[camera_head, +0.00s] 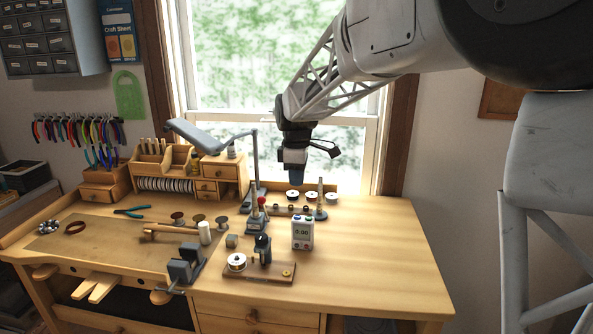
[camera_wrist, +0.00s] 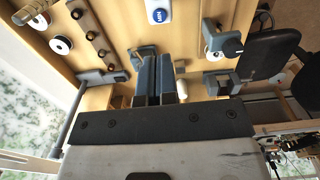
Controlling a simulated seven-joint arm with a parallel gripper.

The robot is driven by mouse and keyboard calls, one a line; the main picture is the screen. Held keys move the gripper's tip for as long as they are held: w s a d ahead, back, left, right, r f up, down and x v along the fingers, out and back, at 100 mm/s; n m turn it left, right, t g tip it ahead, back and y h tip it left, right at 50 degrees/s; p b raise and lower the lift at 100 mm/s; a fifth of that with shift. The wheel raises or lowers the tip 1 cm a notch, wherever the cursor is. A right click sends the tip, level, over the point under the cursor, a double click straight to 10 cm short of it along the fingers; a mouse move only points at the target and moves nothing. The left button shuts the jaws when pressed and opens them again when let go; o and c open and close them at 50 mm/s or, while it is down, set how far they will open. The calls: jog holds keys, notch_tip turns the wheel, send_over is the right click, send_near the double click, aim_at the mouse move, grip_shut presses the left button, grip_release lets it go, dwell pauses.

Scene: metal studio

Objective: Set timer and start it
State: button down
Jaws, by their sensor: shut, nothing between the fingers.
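The timer (camera_head: 302,233) is a small white upright box on the right half of the workbench. Its display shows green digits that look like 0:00, with small coloured buttons around it. In the wrist view a white thing with a blue oval face, probably the timer (camera_wrist: 160,13), shows at the top edge, partly cut off. My gripper (camera_head: 296,181) points down above the bench, behind the timer and higher than it, touching nothing. In the wrist view the fingers of my gripper (camera_wrist: 157,62) are together and empty, short of the white thing.
Left of the timer stand a small wooden-based tool (camera_head: 260,272) and a grey vise (camera_head: 185,266). Behind it are a rack with small knobs (camera_head: 290,209), white spools (camera_head: 311,196) and a lamp (camera_head: 255,160). The bench (camera_head: 375,245) is clear to the right.

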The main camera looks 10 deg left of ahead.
aim_at(297, 217)
notch_tip(297, 217, down, 10)
jog(key=shift+f, duration=0.1)
dwell(0.4)
jog(key=shift+s+d+f, duration=0.1)
jog(key=shift+s+f, duration=0.05)
jog(key=shift+f, duration=1.1)
notch_tip(297, 217, up, 16)
jog(key=shift+w, duration=0.2)
jog(key=shift+s+r, duration=0.15)
jog(key=shift+r, duration=0.15)
dwell(0.9)
